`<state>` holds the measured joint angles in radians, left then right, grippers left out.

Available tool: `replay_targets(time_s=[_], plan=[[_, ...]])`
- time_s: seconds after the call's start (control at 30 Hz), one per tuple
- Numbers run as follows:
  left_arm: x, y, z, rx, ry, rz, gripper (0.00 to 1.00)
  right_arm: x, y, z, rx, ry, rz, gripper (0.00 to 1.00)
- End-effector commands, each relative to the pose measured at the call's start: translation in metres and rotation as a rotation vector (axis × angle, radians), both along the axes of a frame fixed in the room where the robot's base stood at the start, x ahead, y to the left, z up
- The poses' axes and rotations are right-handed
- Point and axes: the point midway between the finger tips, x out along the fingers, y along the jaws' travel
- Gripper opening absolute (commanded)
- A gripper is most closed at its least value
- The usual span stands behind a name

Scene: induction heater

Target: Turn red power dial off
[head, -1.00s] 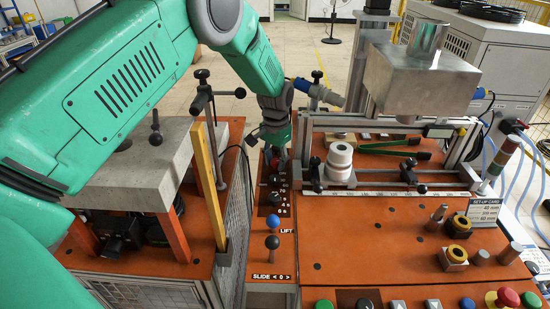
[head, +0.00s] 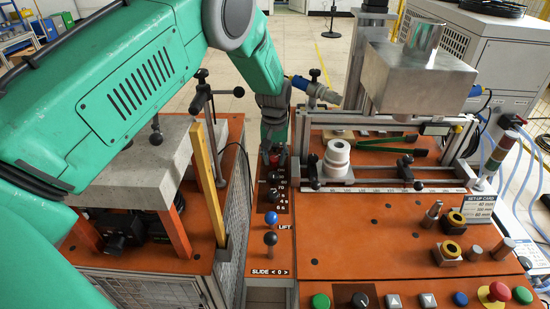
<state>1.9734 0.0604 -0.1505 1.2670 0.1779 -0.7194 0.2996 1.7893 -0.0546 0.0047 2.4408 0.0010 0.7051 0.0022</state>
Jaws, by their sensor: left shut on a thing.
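My left gripper (head: 273,152) reaches down from the green arm at the left to the far end of the dark control strip. It is shut on the red power dial (head: 275,161). Only a small red part of the dial shows between the fingers, so its pointer and setting are hidden. My right gripper is not in view.
On the same strip, nearer me, stand black knobs (head: 274,195), a blue-topped lever (head: 271,218) marked LIFT and a black-topped lever (head: 270,238) by the SLIDE label. A white spool-like part (head: 336,158) and a metal rail are to the right. A yellow bar (head: 205,170) stands left.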

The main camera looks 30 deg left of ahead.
Motion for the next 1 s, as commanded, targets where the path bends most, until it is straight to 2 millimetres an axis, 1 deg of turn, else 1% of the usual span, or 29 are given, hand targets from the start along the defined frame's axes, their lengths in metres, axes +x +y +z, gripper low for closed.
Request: replay_targets(time_s=[0.03,0.43,0.47,0.5,0.53,0.83,0.93,1.0], plan=[[0.008,0.002,0.008,0.007,-0.024,0.004,0.00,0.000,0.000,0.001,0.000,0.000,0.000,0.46],[0.008,0.003,0.008,0.007,-0.024,0.010,0.00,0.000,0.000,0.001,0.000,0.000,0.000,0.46],[0.008,0.003,0.008,0.007,-0.024,0.010,0.29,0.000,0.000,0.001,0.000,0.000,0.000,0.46],[0.008,0.003,0.008,0.007,-0.024,0.010,0.43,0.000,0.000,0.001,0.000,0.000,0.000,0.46],[0.008,0.003,0.007,0.007,-0.023,0.010,0.48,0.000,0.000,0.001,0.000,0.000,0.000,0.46],[0.004,0.002,0.004,0.004,-0.012,0.009,0.48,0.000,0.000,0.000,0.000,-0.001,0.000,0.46],[0.004,0.001,0.010,0.004,-0.012,0.009,0.48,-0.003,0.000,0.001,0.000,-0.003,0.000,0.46],[0.004,0.001,0.018,0.003,-0.012,0.009,0.48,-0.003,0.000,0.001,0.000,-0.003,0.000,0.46]])
